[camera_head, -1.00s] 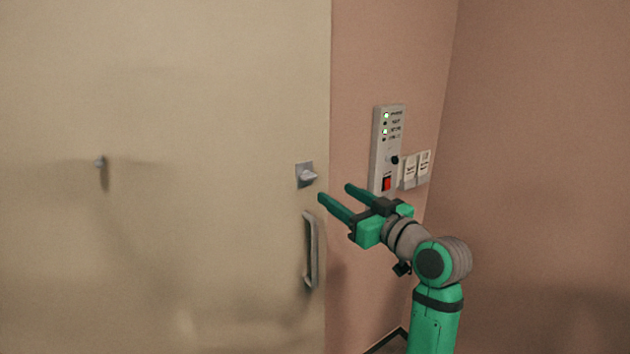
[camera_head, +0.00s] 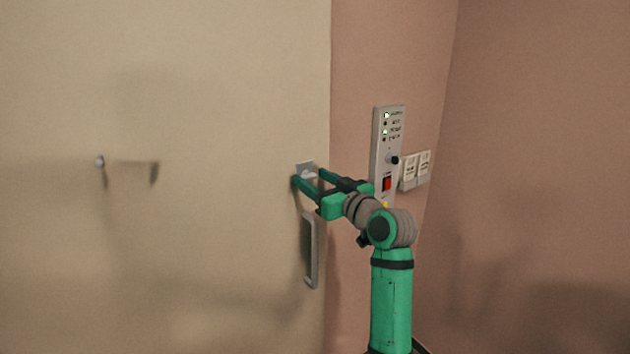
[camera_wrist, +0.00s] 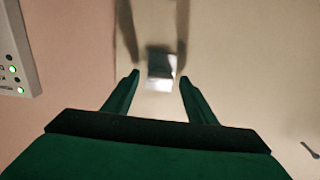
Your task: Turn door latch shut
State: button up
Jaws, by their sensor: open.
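The door latch (camera_head: 307,171) is a small grey turn-piece on a square plate near the right edge of the beige door (camera_head: 200,100). My green gripper (camera_head: 307,180) is open, with its fingertips close to the latch and partly covering it in the head view. In the wrist view the latch (camera_wrist: 160,66) shows beyond and between the fingertips of my gripper (camera_wrist: 160,76), one on each side. The jaws hold nothing. I cannot tell whether a fingertip touches the latch or the door.
A grey vertical door handle (camera_head: 312,255) is just below the latch. A control panel (camera_head: 387,150) with lights and a red switch is on the pink wall to the right, beside white wall switches (camera_head: 415,168).

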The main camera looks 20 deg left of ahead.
jog(key=shift+d, duration=0.1)
jog(key=shift+c, duration=1.3)
jog(key=c, duration=0.8)
